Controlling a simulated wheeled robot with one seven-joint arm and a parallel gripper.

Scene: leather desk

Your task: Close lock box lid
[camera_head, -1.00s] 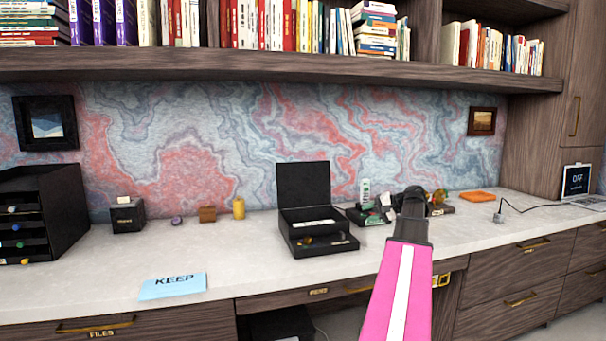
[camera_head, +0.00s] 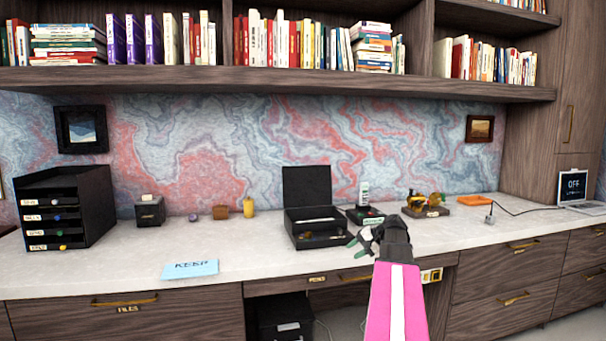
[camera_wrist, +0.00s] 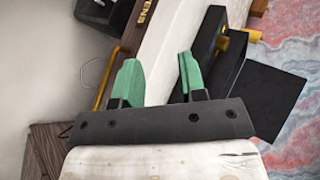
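The black lock box (camera_head: 318,228) stands on the desk with its lid (camera_head: 307,186) raised upright at the back. Its front tray holds small items, and something white lies inside. My gripper (camera_head: 356,248) is just right of and in front of the box, apart from it in the head view. In the wrist view my gripper (camera_wrist: 160,78) shows two green fingertips spread apart with nothing between them. The box body (camera_wrist: 210,58) and its dark lid (camera_wrist: 268,98) show at the right of that view, tilted.
A black device with a white item (camera_head: 364,212) stands right of the box, near my gripper. Farther right is a small ornament on a base (camera_head: 428,205). A blue KEEP note (camera_head: 190,269) lies at front left. The shelf (camera_head: 300,84) overhangs the desk.

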